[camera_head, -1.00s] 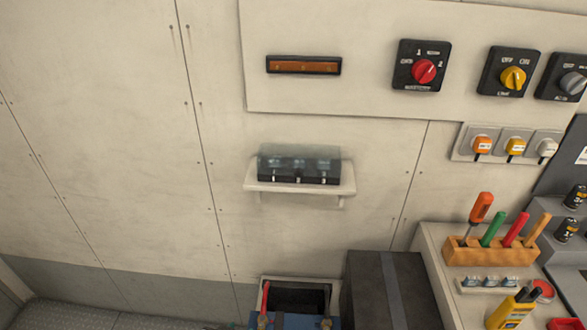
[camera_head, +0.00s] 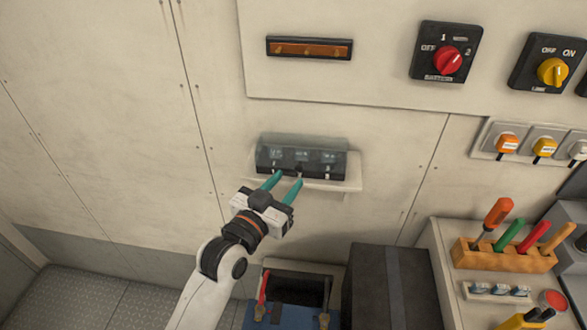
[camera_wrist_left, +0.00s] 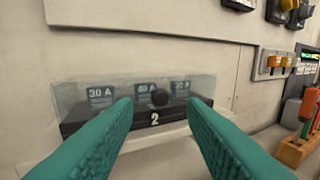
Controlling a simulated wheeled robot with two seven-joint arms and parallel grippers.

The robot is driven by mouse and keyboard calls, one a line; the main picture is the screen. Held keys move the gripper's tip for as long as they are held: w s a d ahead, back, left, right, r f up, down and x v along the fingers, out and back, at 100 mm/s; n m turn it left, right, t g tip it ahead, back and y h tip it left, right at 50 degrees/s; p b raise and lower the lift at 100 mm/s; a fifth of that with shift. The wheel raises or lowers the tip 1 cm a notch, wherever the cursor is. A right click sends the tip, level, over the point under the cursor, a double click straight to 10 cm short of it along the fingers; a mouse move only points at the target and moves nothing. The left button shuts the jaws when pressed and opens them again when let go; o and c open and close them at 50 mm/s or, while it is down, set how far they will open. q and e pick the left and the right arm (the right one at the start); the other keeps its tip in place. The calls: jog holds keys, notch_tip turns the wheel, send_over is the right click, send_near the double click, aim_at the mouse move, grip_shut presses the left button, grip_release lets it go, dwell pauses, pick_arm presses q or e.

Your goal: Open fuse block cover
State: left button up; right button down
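The fuse block (camera_head: 265,167) sits on a small white wall shelf (camera_head: 345,184). Its clear cover (camera_head: 325,145) is down over the fuses. The cover also shows in the left wrist view (camera_wrist_left: 195,85), with fuse labels behind it and a dark round knob (camera_wrist_left: 159,97) at its front, above a "2". My left gripper (camera_head: 286,180) is just in front of the block's lower front edge. Its teal fingers are spread apart with nothing between them, and the knob appears between the fingertips in the left wrist view (camera_wrist_left: 160,112). My right gripper is out of view.
Above are a copper-coloured bus bar (camera_head: 308,48), a red rotary switch (camera_head: 447,60) and a yellow one (camera_head: 552,72). Below stand an open-topped bin (camera_head: 295,290) and a dark box (camera_head: 390,300). A tool rack (camera_head: 500,253) is at right. The wall left of the shelf is clear.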

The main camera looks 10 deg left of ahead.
aim_at(297, 170)
pick_arm(q)
jog(key=shift+x, duration=1.9)
grip_shut()
